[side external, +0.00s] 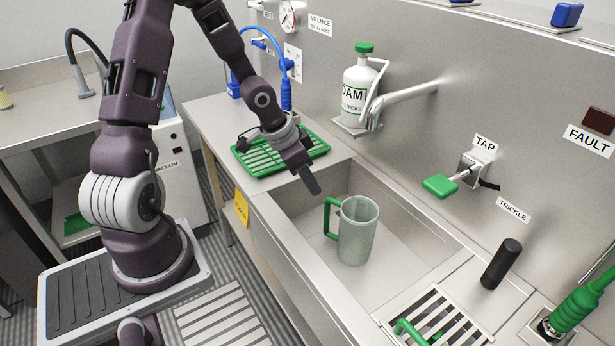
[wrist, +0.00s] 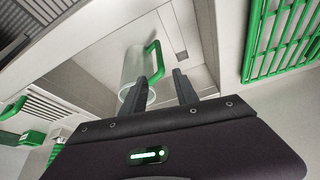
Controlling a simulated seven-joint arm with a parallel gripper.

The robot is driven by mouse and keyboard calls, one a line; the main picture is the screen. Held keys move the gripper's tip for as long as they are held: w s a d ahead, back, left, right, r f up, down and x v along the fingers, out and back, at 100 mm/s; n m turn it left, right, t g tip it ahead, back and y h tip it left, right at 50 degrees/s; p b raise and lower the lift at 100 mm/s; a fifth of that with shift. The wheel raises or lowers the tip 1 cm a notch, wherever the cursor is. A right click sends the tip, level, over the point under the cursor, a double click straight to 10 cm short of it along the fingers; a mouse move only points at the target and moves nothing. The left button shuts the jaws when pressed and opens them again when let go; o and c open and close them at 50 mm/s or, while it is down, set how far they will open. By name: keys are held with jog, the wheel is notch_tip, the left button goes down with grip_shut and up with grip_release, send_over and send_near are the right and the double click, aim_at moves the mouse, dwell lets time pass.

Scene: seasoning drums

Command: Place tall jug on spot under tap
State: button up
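The tall jug (side external: 358,232) is a translucent grey-green cylinder with a green handle on its left side. It stands upright in the steel sink (side external: 410,240). It also shows in the wrist view (wrist: 131,68), partly behind a finger. My gripper (side external: 311,182) is above the sink's left part, up and left of the jug. In the wrist view its two fingers (wrist: 160,77) are apart with nothing held between them. A grey tap spout (side external: 405,93) comes out of the back wall above the sink. The spot under it is not clearly marked in the side view.
A white foam bottle (side external: 361,90) sits on a wall bracket beside the spout. A green-handled tap lever (side external: 440,185) sticks out from the wall. A green rack (side external: 268,160) lies left of the sink. A black cylinder (side external: 501,264) stands at the right.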

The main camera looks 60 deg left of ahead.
jog(key=s+d+r+n+y, duration=0.1)
jog(key=s+d+r+y, duration=0.1)
jog(key=s+r, duration=0.35)
jog(key=s+d+r+y, duration=0.2)
jog(key=r, duration=0.7)
jog(key=s+d+r+h, duration=0.1)
jog(key=s+d+r, duration=0.2)
jog(key=s, duration=0.3)
jog(key=s+d+r+n+t+h, duration=0.1)
jog(key=s+d+r+h, duration=0.1)
jog(key=s+d, duration=0.3)
jog(key=shift+s+r, duration=0.6)
jog(key=shift+s, duration=0.2)
